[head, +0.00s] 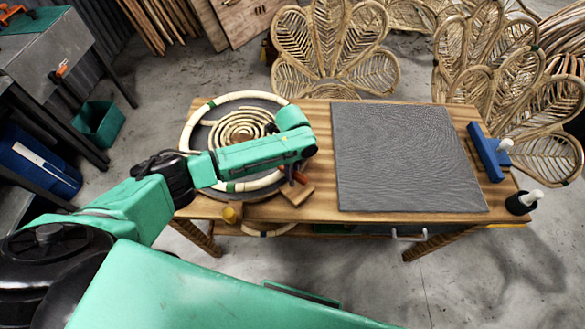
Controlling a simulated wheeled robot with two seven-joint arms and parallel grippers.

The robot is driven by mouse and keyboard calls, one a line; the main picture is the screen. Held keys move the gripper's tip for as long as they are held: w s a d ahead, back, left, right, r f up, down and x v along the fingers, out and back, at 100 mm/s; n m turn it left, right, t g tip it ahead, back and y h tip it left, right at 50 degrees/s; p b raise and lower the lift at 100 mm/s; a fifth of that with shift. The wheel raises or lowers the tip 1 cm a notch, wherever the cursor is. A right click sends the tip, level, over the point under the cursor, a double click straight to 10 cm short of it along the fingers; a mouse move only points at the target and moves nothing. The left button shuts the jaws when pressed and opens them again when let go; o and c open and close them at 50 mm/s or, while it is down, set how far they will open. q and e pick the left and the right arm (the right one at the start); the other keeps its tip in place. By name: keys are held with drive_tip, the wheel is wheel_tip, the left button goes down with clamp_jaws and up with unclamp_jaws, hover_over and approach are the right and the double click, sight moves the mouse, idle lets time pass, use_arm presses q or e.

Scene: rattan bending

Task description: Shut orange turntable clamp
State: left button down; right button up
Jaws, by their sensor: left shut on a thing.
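The turntable (204,137) is a grey disc on the left part of the wooden table. A pale rattan ring (189,122) with green marks lies around its edge, and a rattan spiral (240,127) lies in the middle. The orange clamp (299,178) is at the right front edge of the turntable, beside a wooden block (297,195). My left arm reaches across the turntable. My left gripper (291,173) is at the clamp and shut on it. The forearm hides part of the ring and most of the gripper's fingers. My right gripper is not in view.
A grey mat (405,157) covers the middle right of the table (320,207). Rattan chair backs (335,45) stand behind.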

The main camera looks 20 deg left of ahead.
use_arm(q)
drive_tip(key=shift+w+r+m, duration=0.1)
drive_tip(key=shift+m, duration=0.8)
drive_tip(key=c, duration=0.6)
unclamp_jaws()
drive_tip(key=shift+r, duration=0.1)
wheel_tip(320, 180, up, 14)
drive_tip(key=b, duration=0.2)
drive_tip(key=shift+r, duration=0.2)
